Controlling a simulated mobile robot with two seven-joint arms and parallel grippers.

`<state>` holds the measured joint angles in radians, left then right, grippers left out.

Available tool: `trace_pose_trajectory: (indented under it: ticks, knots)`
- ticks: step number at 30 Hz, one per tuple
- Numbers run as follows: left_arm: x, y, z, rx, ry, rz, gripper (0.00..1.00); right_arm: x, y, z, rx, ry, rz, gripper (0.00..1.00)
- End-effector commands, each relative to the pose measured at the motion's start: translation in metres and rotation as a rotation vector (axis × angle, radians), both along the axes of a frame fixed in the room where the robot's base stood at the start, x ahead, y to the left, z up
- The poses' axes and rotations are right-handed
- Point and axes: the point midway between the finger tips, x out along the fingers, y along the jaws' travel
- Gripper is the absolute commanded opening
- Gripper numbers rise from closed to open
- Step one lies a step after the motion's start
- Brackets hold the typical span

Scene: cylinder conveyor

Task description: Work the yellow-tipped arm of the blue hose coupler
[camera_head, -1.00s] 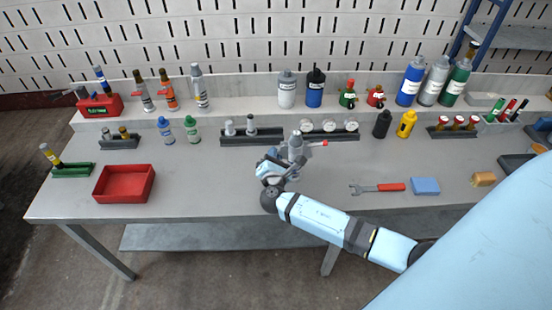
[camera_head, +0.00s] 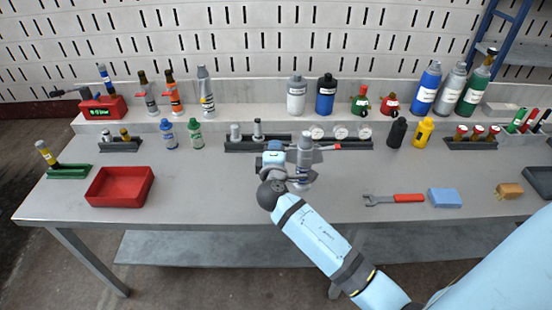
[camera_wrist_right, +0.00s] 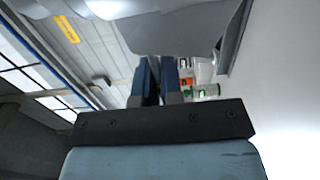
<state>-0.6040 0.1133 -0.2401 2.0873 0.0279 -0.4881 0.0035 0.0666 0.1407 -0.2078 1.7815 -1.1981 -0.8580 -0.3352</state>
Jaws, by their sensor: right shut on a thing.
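A grey upright cylinder-like fitting (camera_head: 304,152) with a thin red-tipped lever pointing right is at my right gripper (camera_head: 287,167), above or on the middle of the bench. My right gripper is shut on this grey fitting from its left side. I cannot tell whether its foot touches the bench. In the right wrist view a large grey surface (camera_wrist_right: 170,32) fills the top beyond the two close fingers (camera_wrist_right: 157,84). I cannot make out a blue coupler with a yellow-tipped arm. A red block (camera_head: 103,107) at the far left carries a blue, dark-topped cylinder and a sideways lever. My left gripper is out of view.
Behind the fitting stands a dark rack (camera_head: 257,144) with grey parts and round gauges. A red tray (camera_head: 120,198) lies left. A red-handled wrench (camera_head: 395,199) and blue block (camera_head: 444,197) lie right. Bottles line the back shelf. The front bench between tray and gripper is clear.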

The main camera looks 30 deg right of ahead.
Motion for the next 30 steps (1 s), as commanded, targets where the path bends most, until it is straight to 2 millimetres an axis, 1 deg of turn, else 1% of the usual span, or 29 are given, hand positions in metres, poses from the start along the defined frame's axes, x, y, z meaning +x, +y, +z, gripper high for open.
trace_pose_trajectory:
  ticks: [1, 6, 12, 20, 30]
  knots:
    - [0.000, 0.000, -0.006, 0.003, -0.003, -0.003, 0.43, 0.000, 0.000, -0.002, 0.032, -0.020, -0.001, 0.00]
    - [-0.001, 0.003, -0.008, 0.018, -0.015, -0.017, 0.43, 0.000, 0.000, 0.004, 0.126, -0.084, -0.001, 0.00]
    - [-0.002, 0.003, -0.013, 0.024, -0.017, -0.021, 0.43, -0.001, -0.001, 0.010, 0.198, -0.132, 0.000, 0.00]
    - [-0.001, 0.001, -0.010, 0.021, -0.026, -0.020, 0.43, -0.001, -0.001, 0.013, 0.236, -0.158, 0.000, 0.00]
    - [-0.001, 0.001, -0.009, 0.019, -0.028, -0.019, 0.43, -0.001, -0.001, 0.013, 0.239, -0.160, 0.000, 0.00]
